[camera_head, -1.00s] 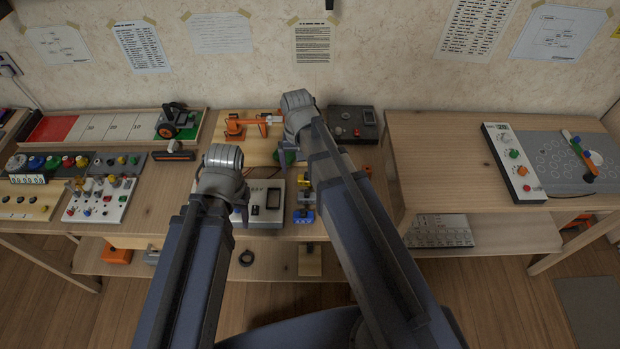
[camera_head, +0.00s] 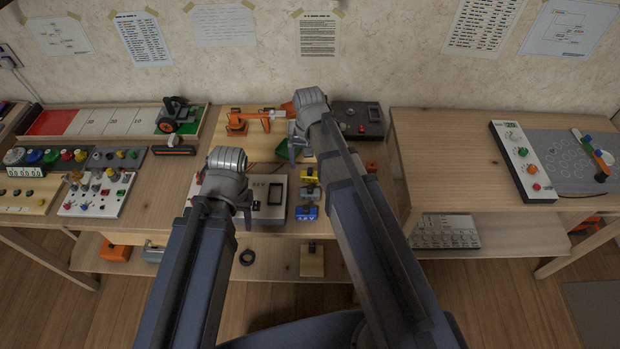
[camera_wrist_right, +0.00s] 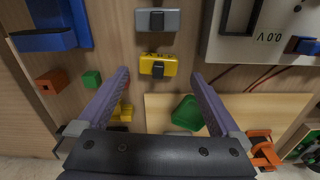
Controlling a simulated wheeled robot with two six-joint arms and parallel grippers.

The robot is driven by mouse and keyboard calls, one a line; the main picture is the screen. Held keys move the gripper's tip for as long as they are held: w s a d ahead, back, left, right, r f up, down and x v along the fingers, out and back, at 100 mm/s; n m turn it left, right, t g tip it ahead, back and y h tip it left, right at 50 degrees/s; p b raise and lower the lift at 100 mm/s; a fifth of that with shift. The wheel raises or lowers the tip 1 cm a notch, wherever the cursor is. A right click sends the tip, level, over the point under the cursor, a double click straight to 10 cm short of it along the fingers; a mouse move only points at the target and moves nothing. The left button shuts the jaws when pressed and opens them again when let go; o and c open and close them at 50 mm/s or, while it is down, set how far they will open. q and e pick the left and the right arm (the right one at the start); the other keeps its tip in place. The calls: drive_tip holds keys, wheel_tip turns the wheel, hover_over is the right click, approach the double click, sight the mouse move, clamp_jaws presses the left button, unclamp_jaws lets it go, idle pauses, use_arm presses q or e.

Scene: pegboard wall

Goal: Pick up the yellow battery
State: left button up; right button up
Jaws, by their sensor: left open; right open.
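The yellow battery (camera_wrist_right: 157,64), with a dark band across its middle, lies on the wooden bench in the right wrist view. It also shows in the head view (camera_head: 309,177), just left of my right forearm. My right gripper (camera_wrist_right: 160,76) is open and empty. Its two fingers point towards the battery, whose body appears between and just beyond the fingertips, with no contact visible.
A grey battery (camera_wrist_right: 157,20) lies beside the yellow one. A white multimeter (camera_head: 265,213) is left of them. A green tray (camera_wrist_right: 188,112) lies between my right fingers' bases in the picture. A blue holder (camera_wrist_right: 50,38), orange block (camera_wrist_right: 49,83) and green block (camera_wrist_right: 92,79) are nearby.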

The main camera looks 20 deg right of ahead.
sight(310, 170)
use_arm(q)
wheel_tip(310, 170, down, 4)
drive_tip(key=b, duration=0.3)
drive_tip(key=shift+f, duration=0.15)
use_arm(e)
drive_tip(key=f, duration=0.4)
drive_tip(key=shift+w+d+f, duration=0.1)
drive_tip(key=shift+d+f, duration=0.05)
drive_tip(key=shift+d, duration=0.05)
drive_tip(key=c, duration=1.4)
use_arm(q)
drive_tip(key=shift+r, duration=0.2)
use_arm(e)
drive_tip(key=shift+r, duration=0.2)
